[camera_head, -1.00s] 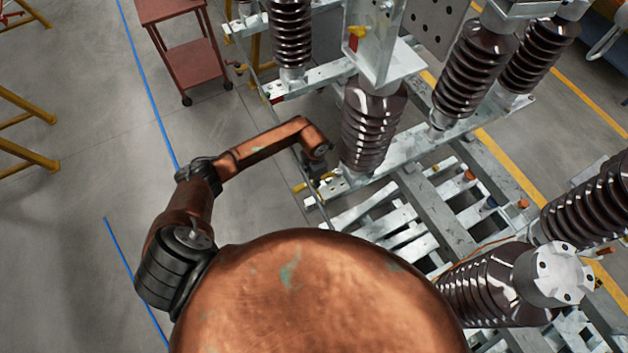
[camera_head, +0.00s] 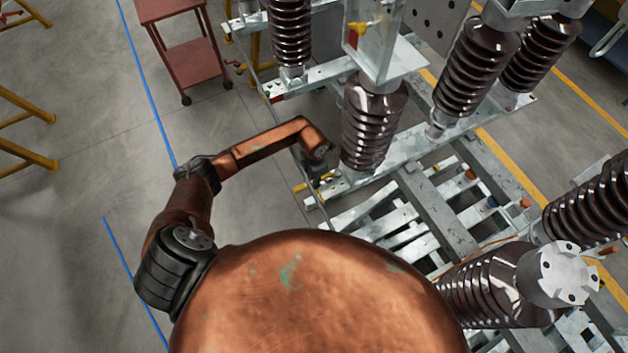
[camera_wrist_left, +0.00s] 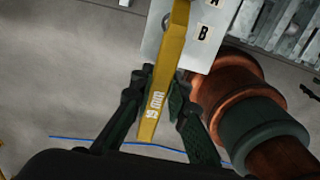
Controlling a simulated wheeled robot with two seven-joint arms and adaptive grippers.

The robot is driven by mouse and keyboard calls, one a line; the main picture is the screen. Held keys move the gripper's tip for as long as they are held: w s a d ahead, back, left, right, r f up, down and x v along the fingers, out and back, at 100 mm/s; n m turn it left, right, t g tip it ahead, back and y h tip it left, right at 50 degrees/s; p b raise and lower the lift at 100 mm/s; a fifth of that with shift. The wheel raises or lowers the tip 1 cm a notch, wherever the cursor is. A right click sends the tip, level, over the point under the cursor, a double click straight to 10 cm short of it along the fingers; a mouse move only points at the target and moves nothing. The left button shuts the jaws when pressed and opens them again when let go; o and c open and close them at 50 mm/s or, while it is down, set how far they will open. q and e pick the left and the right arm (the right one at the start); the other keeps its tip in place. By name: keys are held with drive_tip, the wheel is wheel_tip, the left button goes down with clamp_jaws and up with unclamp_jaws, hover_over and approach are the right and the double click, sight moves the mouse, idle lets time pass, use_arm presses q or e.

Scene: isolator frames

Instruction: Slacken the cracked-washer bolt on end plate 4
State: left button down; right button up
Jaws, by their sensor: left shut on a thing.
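My left gripper (camera_wrist_left: 155,98) is shut on a yellow wrench (camera_wrist_left: 172,58) marked 19 mm. The wrench lies over a pale metal end plate (camera_wrist_left: 196,50); its far end runs out of the top of the wrist view. The plate bears a label B (camera_wrist_left: 203,32) and another label partly cut off above it. A round grey bolt head (camera_wrist_left: 167,21) shows beside the wrench. In the head view my left gripper (camera_head: 316,168) is at the near end of a steel beam, by the plate (camera_head: 330,185). I cannot make out plate 4 or a cracked washer. My right gripper is out of view.
A brown ribbed insulator (camera_head: 370,128) stands on the beam close to my left gripper. More insulators (camera_head: 466,75) stand to the right. A red cart (camera_head: 186,50) and yellow stands (camera_head: 25,135) are farther left. The floor between is free.

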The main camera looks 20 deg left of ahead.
use_arm(q)
drive_tip(key=shift+f+b, duration=0.5)
drive_tip(key=shift+f, duration=0.15)
idle(0.3)
drive_tip(key=d+n+p, duration=0.1)
drive_tip(key=s+d+n+p, duration=0.1)
drive_tip(key=d+n, duration=0.1)
drive_tip(key=s+d+n+p, duration=0.1)
drive_tip(key=n, duration=0.1)
drive_tip(key=shift+d+r, duration=0.1)
drive_tip(key=shift+d, duration=0.1)
drive_tip(key=d+n+p, duration=0.1)
drive_tip(key=d+n, duration=0.2)
drive_tip(key=n, duration=0.1)
drive_tip(key=shift+d+p, duration=0.35)
drive_tip(key=shift+p, duration=0.05)
drive_tip(key=shift+w+d+n+p, duration=0.15)
drive_tip(key=shift+w+d+n, duration=0.05)
drive_tip(key=shift+d+n, duration=0.5)
drive_tip(key=shift+w+d+n+p, duration=0.15)
drive_tip(key=shift+d+n, duration=0.45)
drive_tip(key=shift+n, duration=0.2)
